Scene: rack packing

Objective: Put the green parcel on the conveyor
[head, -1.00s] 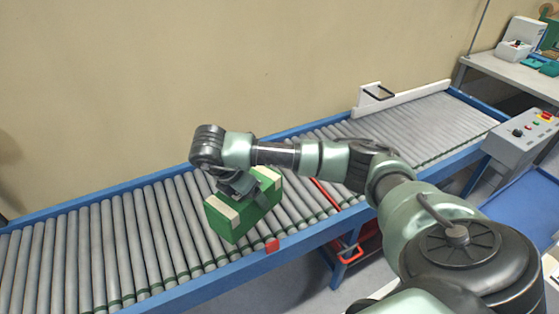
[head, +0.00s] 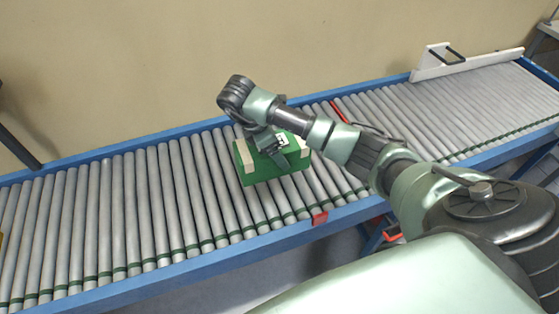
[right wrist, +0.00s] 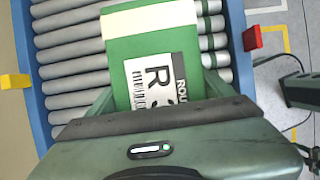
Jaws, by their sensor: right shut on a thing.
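The green parcel (head: 262,172) has cream bands at its ends and a white label on top. My right gripper (head: 272,150) is shut on it from above, over the roller conveyor (head: 130,215). In the right wrist view the parcel (right wrist: 120,50) sits between the fingers, its printed label facing the camera, with conveyor rollers (right wrist: 65,50) behind it. I cannot tell whether the parcel's underside touches the rollers. My left gripper is not in view.
The conveyor has blue side rails (head: 200,262) and a red block (head: 319,218) on the near rail. A white guide with a dark handle (head: 445,62) stands at the far right edge. The rollers left of the parcel are clear.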

